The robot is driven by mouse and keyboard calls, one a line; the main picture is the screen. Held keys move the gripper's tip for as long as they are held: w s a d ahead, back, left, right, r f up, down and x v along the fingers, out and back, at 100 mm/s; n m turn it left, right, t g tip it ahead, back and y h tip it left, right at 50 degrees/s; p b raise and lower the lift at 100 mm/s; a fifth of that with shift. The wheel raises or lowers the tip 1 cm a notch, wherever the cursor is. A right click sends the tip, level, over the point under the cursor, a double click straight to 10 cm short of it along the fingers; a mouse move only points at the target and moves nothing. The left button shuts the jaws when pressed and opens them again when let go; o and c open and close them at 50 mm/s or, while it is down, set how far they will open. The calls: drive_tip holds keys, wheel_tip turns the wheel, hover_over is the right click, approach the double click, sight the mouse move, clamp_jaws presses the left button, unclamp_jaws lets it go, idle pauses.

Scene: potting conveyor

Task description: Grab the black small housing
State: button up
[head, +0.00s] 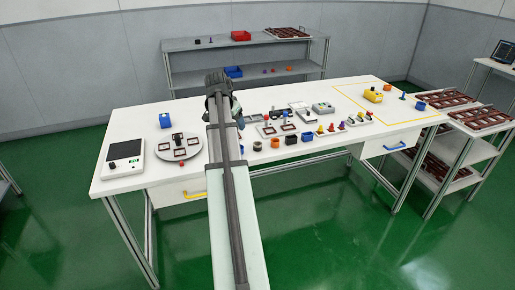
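In the head view, several small housings stand in a row near the front edge of the white table (330,98). Another small black part (177,137) sits on the round grey plate (187,154) to the left. My arm reaches over the table left of the row. My gripper's fingers cannot be made out behind the arm, and no housing is seen in them.
Coloured pegs on a strip (331,130) stand right of the row. Light trays and dark parts lie behind it. A white device with a dark screen (123,155) is at the left end.

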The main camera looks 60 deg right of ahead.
approach(257, 142)
drive_tip(key=f, duration=0.2)
drive_tip(key=shift+s+d+f+m, duration=0.2)
drive_tip(key=shift+s+f+m, duration=0.05)
drive_tip(key=shift+f+m, duration=0.15)
drive_tip(key=shift+s+x, duration=0.15)
drive_tip(key=shift+x, duration=1.15)
drive_tip(key=shift+s+x, duration=0.1)
drive_tip(key=shift+x, duration=1.25)
drive_tip(key=shift+a, duration=0.15)
drive_tip(key=c, duration=1.1)
